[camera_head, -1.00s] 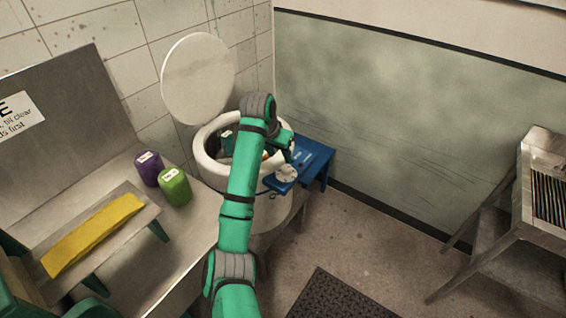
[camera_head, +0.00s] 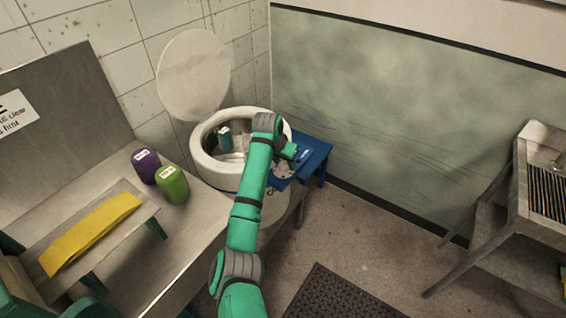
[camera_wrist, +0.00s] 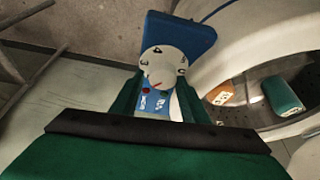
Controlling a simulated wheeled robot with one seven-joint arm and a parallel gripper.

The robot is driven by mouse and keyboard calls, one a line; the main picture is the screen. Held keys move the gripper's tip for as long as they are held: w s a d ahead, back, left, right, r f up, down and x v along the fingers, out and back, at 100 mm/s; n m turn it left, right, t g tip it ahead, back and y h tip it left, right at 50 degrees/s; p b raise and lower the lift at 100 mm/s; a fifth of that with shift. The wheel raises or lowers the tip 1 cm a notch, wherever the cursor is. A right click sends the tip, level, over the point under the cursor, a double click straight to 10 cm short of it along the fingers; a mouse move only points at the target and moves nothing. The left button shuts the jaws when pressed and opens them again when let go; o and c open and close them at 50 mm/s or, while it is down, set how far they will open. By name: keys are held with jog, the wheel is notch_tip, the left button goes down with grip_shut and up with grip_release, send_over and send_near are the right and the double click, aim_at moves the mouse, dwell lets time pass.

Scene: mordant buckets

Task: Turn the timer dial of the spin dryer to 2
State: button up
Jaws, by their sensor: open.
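The spin dryer (camera_head: 228,185) is a white round tub with its lid (camera_head: 195,75) raised. A blue control panel (camera_head: 312,158) sticks out at its right side; it also shows in the wrist view (camera_wrist: 180,35). The timer dial (camera_wrist: 165,62) is a pale disc with dark numerals and a small red mark on the panel. Which number is set cannot be read. My gripper (camera_wrist: 160,84) is open, its two green fingers on either side of the dial's near part. Contact cannot be told. In the head view my arm partly hides the dial.
A teal cylinder (camera_wrist: 283,95) and an orange labelled item (camera_wrist: 221,93) lie inside the tub. Purple (camera_head: 145,165) and green (camera_head: 172,184) containers stand on the left bench beside a yellow cloth (camera_head: 90,232).

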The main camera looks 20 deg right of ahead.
jog(key=shift+a, duration=0.15)
jog(key=shift+a, duration=0.1)
jog(key=c, duration=0.8)
jog(key=shift+o, duration=0.2)
jog(key=shift+n, duration=0.6)
jog(key=shift+n+y, duration=0.4)
jog(key=o, duration=0.8)
jog(key=shift+c, duration=0.2)
